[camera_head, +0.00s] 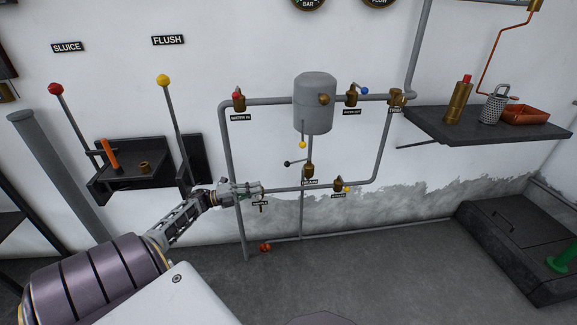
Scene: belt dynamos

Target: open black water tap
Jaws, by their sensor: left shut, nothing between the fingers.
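A small black-knobbed lever (288,163) sticks out to the left of a brass valve (309,171) on the vertical pipe below the grey tank. My left gripper (256,187) is shut and empty at the left end of the lower horizontal pipe, left of and below that black knob and apart from it. The gripper overlaps a fitting above a small black label (260,204); whether it touches the fitting or pipe I cannot tell. My right gripper is not in view.
The grey tank (315,105) hangs among pipes with a red-knobbed valve (239,100) and a blue-knobbed valve (353,95). Tall red and yellow levers (163,80) stand at left. A dark shelf (480,128) holds containers at right.

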